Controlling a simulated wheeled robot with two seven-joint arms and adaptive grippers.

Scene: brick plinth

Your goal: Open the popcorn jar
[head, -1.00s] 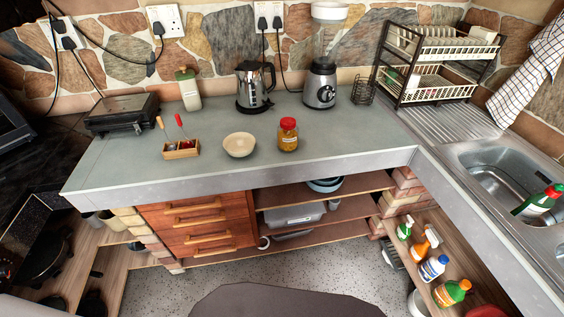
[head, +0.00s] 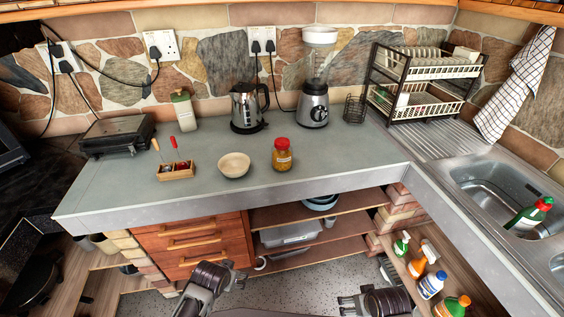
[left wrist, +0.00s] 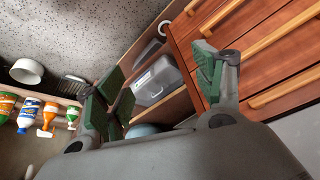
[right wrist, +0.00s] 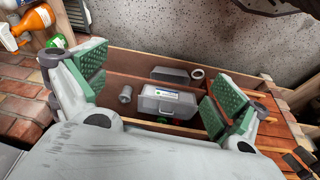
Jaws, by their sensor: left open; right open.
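The popcorn jar (head: 282,160) is a small clear jar with yellow contents. It stands upright on the grey countertop (head: 330,163) in the head view, with its red lid (head: 281,143) on top. My left gripper (head: 226,275) is low in front of the drawers, below the counter's front edge and well away from the jar. Its open, empty fingers show in the left wrist view (left wrist: 160,85). My right gripper (head: 366,287) is low at the bottom right of centre, also apart from the jar. Its open, empty fingers show in the right wrist view (right wrist: 160,88). Neither wrist view shows the jar.
A kettle (head: 246,107) and blender (head: 313,100) stand behind. The counter's front edge (head: 250,198) lies between my grippers and the jar. A sink (head: 500,187) is at right.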

